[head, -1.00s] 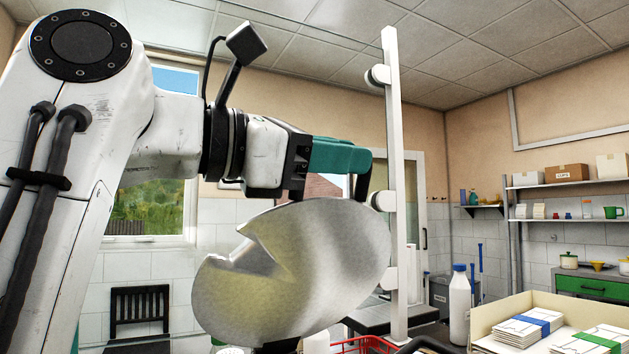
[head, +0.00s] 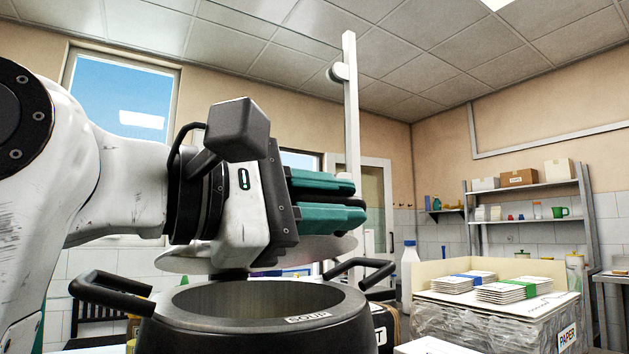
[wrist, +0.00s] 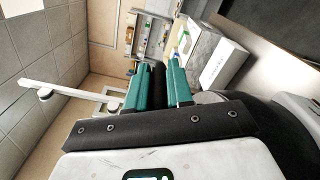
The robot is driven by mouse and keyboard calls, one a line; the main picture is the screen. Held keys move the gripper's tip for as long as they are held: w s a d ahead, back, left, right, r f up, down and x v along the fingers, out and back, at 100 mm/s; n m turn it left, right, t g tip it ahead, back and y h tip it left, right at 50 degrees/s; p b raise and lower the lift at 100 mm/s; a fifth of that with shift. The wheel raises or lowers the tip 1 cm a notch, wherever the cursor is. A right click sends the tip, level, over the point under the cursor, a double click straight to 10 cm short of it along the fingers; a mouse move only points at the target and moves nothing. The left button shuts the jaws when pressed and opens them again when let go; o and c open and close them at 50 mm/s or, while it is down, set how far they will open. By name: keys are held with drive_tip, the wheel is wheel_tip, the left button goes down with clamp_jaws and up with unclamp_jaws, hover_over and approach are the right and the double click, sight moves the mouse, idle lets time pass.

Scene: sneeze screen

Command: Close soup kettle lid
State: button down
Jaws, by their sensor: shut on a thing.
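The soup kettle (head: 190,332) is black, with a "SOUP" label on its rim, and its mouth is open. The kettle lid (head: 330,247) is a pale metal disc, seen nearly edge-on above the kettle's rear and apart from the rim. My gripper (head: 352,199) is above the kettle, its teal fingers pointing right, and it hides much of the lid. The gripper also shows in the wrist view (wrist: 158,68), shut on a dark piece that seems to be the lid's handle; the grip is partly hidden.
Black handles (head: 108,292) stick up beside the kettle mouth. A pale upright post (head: 352,110) stands behind my gripper. A white bottle (head: 409,275) and an open box of paper stacks (head: 435,308) stand to the right. The air above the kettle's front is free.

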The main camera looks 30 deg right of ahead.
wheel_tip(320, 180, down, 8)
drive_tip(key=s+m+b, duration=0.1)
drive_tip(key=b, duration=0.4)
drive_tip(key=shift+s+f+m, duration=0.15)
drive_tip(key=shift+f+m, duration=0.1)
drive_tip(key=shift+m, duration=0.05)
drive_tip(key=c, duration=1.1)
unclamp_jaws()
drive_tip(key=a+p, duration=0.2)
drive_tip(key=a, duration=0.9)
drive_tip(key=shift+s, duration=0.1)
